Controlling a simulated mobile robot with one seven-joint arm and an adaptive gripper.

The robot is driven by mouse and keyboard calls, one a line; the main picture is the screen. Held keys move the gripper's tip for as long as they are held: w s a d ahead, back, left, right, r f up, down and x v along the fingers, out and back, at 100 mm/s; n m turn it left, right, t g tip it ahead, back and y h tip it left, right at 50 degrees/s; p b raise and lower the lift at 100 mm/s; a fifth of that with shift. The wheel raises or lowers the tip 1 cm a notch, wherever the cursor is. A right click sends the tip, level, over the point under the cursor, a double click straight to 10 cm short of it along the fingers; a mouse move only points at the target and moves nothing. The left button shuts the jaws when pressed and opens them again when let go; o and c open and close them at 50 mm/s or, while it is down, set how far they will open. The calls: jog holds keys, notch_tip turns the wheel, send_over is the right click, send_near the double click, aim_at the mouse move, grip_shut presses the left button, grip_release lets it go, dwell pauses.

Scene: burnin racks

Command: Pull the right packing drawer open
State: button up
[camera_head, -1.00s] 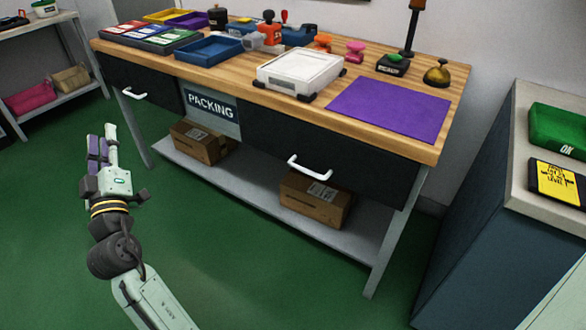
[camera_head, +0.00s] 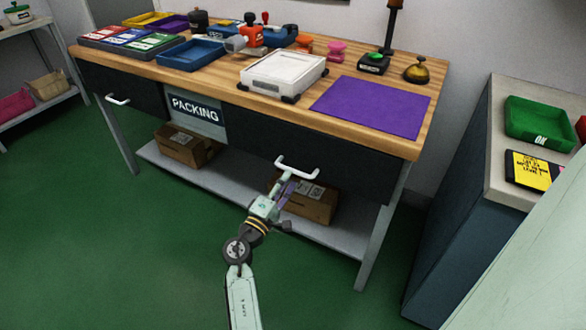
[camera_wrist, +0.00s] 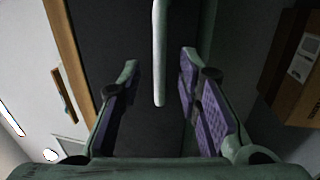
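The right packing drawer (camera_head: 325,150) is a dark front under the right half of the wooden bench top, and it looks shut. Its white bar handle (camera_head: 297,171) is on the drawer front. My gripper (camera_head: 286,184) is just below and in front of this handle. In the wrist view my gripper (camera_wrist: 160,85) is open, with purple pads on both fingers. The white handle (camera_wrist: 159,60) shows between and beyond the fingers, with space on either side. Neither finger visibly touches it. The dark drawer front (camera_wrist: 118,30) lies behind.
The left drawer (camera_head: 125,87) looks shut. A PACKING sign (camera_head: 195,109) sits between the drawers. Cardboard boxes (camera_head: 185,148) stand on the lower shelf (camera_head: 240,187). A grey cabinet (camera_head: 450,200) stands right of the bench. The green floor in front is clear.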

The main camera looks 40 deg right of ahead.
aim_at(293, 169)
jog(key=shift+x, duration=2.3)
grip_shut()
